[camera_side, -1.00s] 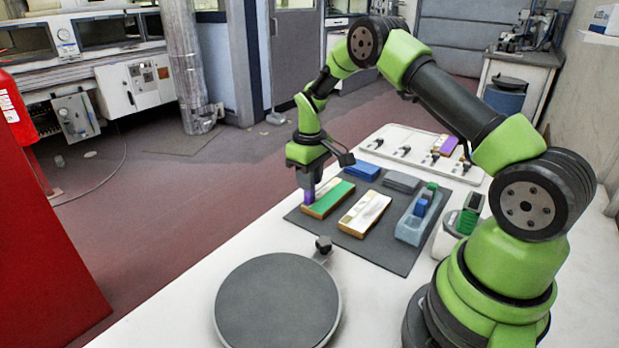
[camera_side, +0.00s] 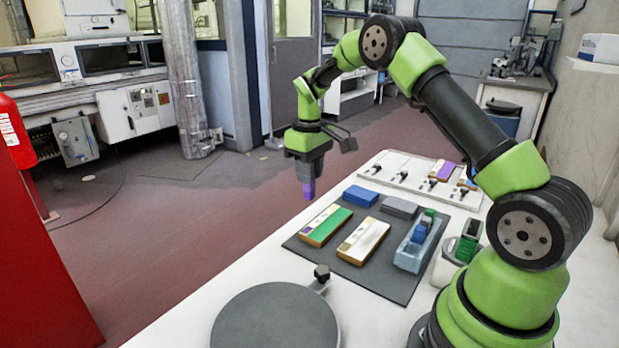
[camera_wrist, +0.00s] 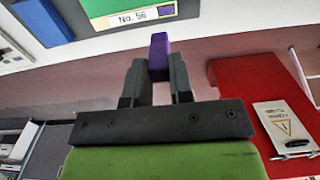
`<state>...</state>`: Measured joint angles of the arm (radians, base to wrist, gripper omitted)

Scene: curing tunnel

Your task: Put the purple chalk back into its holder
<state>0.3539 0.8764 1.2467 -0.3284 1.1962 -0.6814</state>
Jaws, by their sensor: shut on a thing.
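My gripper (camera_side: 308,178) is shut on the purple chalk (camera_side: 308,191), which points down from the fingers. In the side view it hangs in the air beyond the far left edge of the dark mat (camera_side: 385,280). In the wrist view the purple chalk (camera_wrist: 159,52) stands between the two dark fingers of my gripper (camera_wrist: 158,72). A wooden block with a green top (camera_side: 330,227) lies on the mat, below and right of the chalk. The wrist view shows its label "No. 56" (camera_wrist: 132,18). I cannot tell which thing is the chalk's holder.
A cream-topped block (camera_side: 363,240), a blue block (camera_side: 361,196), a grey block (camera_side: 399,207) and a pale blue dispenser (camera_side: 409,256) sit on the mat. A white board with clips (camera_side: 405,178) lies behind. A round grey plate (camera_side: 275,320) stands in front.

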